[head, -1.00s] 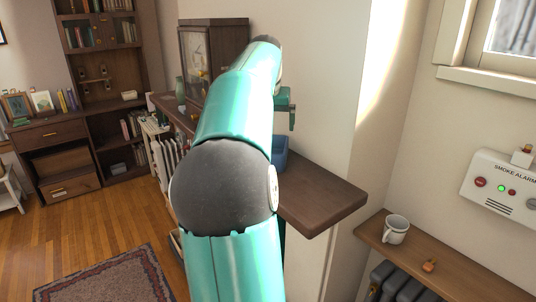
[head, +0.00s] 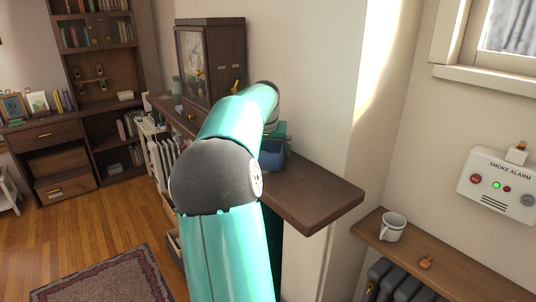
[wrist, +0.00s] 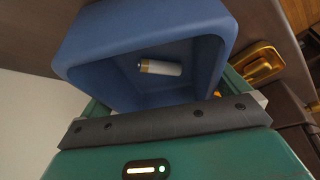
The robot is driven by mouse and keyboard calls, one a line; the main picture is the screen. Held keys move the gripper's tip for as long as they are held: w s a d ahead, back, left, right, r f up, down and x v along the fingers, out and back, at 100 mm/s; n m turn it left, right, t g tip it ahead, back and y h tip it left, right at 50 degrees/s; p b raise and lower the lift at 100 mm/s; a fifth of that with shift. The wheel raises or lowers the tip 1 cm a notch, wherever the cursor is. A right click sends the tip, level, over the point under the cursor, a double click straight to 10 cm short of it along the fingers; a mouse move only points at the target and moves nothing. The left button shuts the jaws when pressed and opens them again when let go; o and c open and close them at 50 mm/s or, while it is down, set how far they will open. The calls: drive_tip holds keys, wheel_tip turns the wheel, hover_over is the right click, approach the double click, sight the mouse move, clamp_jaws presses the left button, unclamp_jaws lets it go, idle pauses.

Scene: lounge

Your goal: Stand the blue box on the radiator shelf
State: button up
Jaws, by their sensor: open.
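The blue box (head: 273,156) stands on a dark wooden ledge (head: 310,192), partly hidden behind my arm in the head view. In the wrist view the blue box (wrist: 85,55) has its open side toward the camera, and a small white and gold cylinder (wrist: 160,68) lies inside. My gripper (wrist: 165,95) is open, with green fingers partly visible at both sides of the box. Whether they touch it I cannot tell. In the head view my gripper (head: 283,133) is at the box, mostly hidden. The radiator shelf (head: 465,275) is at the lower right.
A white mug (head: 391,227) and a small orange item (head: 425,263) sit on the radiator shelf; its right part looks clear. A smoke alarm (head: 497,184) hangs above it. A dark cabinet (head: 210,65) stands farther back on the ledge. A gold object (wrist: 262,65) is near my gripper.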

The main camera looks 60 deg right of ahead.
drive_tip(key=c, duration=1)
drive_tip(key=shift+r, duration=0.1)
